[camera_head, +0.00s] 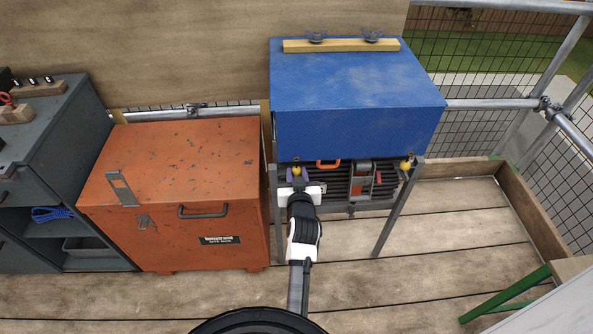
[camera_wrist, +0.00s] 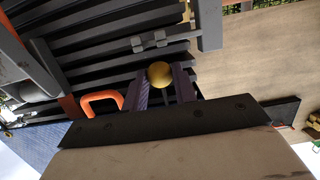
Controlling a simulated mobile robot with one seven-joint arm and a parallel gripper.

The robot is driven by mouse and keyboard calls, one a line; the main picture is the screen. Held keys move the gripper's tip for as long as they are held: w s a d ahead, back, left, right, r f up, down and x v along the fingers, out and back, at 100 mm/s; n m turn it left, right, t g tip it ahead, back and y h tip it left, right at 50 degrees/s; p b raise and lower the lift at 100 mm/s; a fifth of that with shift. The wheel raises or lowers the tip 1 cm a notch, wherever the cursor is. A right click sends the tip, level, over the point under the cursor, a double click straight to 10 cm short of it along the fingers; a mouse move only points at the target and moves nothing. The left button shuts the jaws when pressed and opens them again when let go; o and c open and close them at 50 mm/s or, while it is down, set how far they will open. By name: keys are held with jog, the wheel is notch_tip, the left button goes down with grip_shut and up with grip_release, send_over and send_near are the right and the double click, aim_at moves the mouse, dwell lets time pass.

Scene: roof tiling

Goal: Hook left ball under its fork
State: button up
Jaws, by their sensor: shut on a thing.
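The left ball (camera_head: 297,170) is small and yellow, at the front left lower edge of the blue cover (camera_head: 350,130). My gripper (camera_head: 296,181) is at it, in front of the left leg of the grey stand. In the wrist view the ball (camera_wrist: 159,74) sits at the tips of my purple fingers, which are shut on it. A dark cord-like strip shows between the fingers below it. Two small grey blocks (camera_wrist: 149,43) on a bar lie just beyond the ball; I cannot tell whether they are its fork. The right ball (camera_head: 406,165) hangs at the cover's front right corner.
A slatted dark machine with an orange handle (camera_wrist: 102,103) is close beside my fingers, under the cover. An orange site box (camera_head: 180,190) stands to the left. A wooden batten (camera_head: 341,45) lies on the cover. The plank floor in front is clear.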

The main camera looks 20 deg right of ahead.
jog(key=shift+s+a+f, duration=0.1)
jog(key=shift+s+a, duration=0.1)
jog(key=shift+s, duration=0.55)
jog(key=shift+s+a+f, duration=0.1)
jog(key=shift+s+a, duration=0.1)
jog(key=shift+s, duration=0.5)
jog(key=shift+s+a+f, duration=0.1)
jog(key=shift+s+a, duration=0.1)
jog(key=shift+s, duration=0.55)
notch_tip(320, 180, down, 8)
jog(key=b, duration=0.6)
jog(key=shift+r, duration=0.25)
jog(key=shift+s, duration=0.1)
jog(key=shift+r+b+x, duration=0.15)
jog(key=shift+b+x, duration=0.1)
jog(key=shift+x, duration=0.95)
jog(key=shift+r+b+x, duration=0.15)
jog(key=shift+b+x, duration=0.1)
jog(key=shift+x, duration=0.9)
